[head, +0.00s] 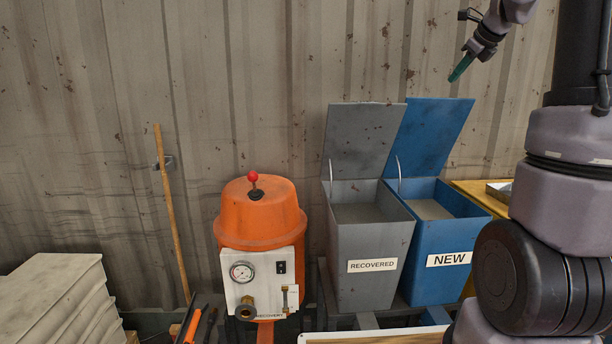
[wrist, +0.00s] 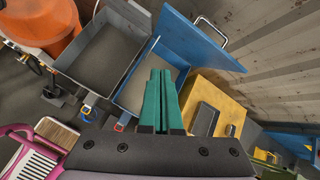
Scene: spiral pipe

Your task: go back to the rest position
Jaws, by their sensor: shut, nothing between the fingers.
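My gripper (head: 461,67) is at the upper right of the head view, raised in front of the wall, above the open lid of the blue bin. Its green fingers (wrist: 158,82) are shut together and empty in the wrist view. Below them in the wrist view are the blue bin (wrist: 134,88) and the grey bin (wrist: 75,66), seen from above. In the head view the grey bin marked RECOVERED (head: 372,285) and the blue bin marked NEW (head: 448,275) stand side by side with lids up.
An orange recovery machine (head: 262,215) with a red knob and gauge stands left of the bins. A wooden stick (head: 172,215) leans on the wall. Stacked pale sheets (head: 50,295) lie at lower left. A yellow box (wrist: 212,98) is right of the blue bin. The upper left is clear.

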